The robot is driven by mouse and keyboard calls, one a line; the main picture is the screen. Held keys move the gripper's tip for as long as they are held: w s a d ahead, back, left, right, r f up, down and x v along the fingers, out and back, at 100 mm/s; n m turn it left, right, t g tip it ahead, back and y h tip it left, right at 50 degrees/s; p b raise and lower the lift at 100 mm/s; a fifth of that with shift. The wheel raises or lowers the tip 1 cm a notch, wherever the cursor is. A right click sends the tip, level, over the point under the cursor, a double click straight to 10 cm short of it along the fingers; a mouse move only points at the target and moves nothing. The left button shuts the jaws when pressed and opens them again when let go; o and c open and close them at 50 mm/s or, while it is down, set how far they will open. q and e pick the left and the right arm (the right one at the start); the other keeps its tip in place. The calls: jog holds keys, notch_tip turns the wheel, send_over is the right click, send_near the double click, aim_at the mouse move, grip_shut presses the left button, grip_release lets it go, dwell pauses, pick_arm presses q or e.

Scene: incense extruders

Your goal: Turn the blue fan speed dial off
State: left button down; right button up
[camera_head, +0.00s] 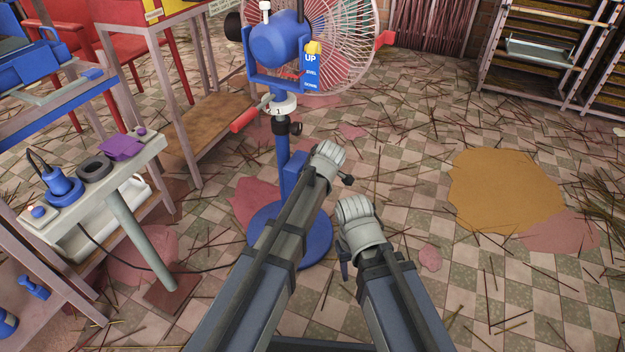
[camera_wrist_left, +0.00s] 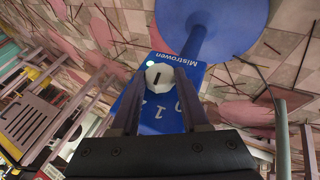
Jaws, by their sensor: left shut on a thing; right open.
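The blue fan (camera_head: 278,42) stands upright on a pole with a round blue base (camera_head: 310,238). A blue control box (camera_head: 293,165) sits low on its pole, partly hidden by my left arm. In the left wrist view the box (camera_wrist_left: 192,80) carries a white dial (camera_wrist_left: 158,74) with a dark pointer line, digits beside it and a small pale green light. My left gripper (camera_wrist_left: 157,100) has its two fingers on either side of the dial and is shut on it. In the head view these fingers are hidden. My right gripper (camera_head: 358,215) is open and apart from the fan; its fingertips hardly show.
A narrow bench (camera_head: 100,178) at left holds a blue device (camera_head: 62,185), a dark ring and a purple block. A cable runs from it across the floor toward the fan base. A rack (camera_head: 545,50) stands at back right. The littered floor at right is otherwise open.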

pick_arm(q)
jog(key=shift+s+f+t+b, duration=0.15)
jog(key=shift+t+b, duration=0.35)
jog(key=shift+t, duration=0.1)
jog(key=shift+c, duration=2)
grip_release()
jog(key=p+v, duration=0.6)
jog(key=v, duration=0.2)
